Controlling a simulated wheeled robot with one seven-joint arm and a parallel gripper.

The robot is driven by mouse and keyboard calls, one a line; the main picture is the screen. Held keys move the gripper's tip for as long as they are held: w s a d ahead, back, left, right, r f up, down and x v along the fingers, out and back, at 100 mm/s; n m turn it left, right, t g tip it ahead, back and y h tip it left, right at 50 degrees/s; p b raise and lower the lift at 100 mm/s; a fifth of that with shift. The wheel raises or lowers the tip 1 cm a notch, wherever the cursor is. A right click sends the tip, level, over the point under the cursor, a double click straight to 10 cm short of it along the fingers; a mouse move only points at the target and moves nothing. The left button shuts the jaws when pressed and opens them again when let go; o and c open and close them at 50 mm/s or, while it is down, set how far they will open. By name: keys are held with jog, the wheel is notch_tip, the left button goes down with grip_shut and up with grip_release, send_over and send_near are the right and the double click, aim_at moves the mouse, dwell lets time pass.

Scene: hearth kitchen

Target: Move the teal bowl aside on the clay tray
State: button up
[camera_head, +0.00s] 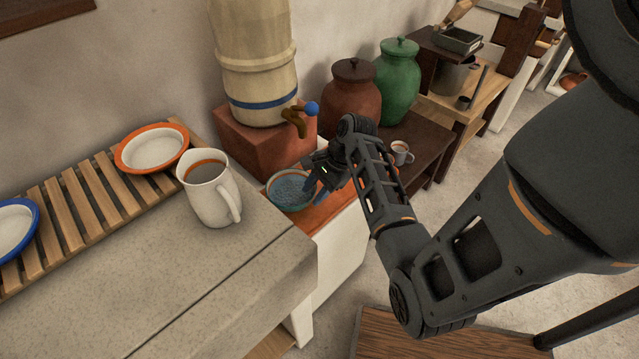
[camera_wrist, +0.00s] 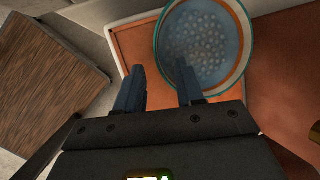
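The teal bowl (camera_head: 291,190) stands on the orange clay tray (camera_head: 318,216), below the spout of the large crock. It has a teal and orange rim and a speckled, bubbly blue-grey inside. My gripper (camera_head: 316,187) is at the bowl's right side in the head view. In the wrist view my gripper (camera_wrist: 160,76) is open. One finger overlaps the bowl (camera_wrist: 203,45) and the other is over the tray (camera_wrist: 133,48) outside it, with the near rim between them. I cannot tell whether either finger touches the bowl.
The crock (camera_head: 253,65) with a blue-knobbed tap (camera_head: 298,117) stands on a red block (camera_head: 262,145) behind the bowl. A brown jar (camera_head: 352,95) and green jar (camera_head: 398,70) stand behind. A white mug (camera_head: 207,187) is on the counter at left. A small cup (camera_head: 401,152) is at right.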

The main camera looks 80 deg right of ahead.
jog(key=shift+x, duration=2.35)
jog(key=shift+c, duration=0.2)
grip_shut()
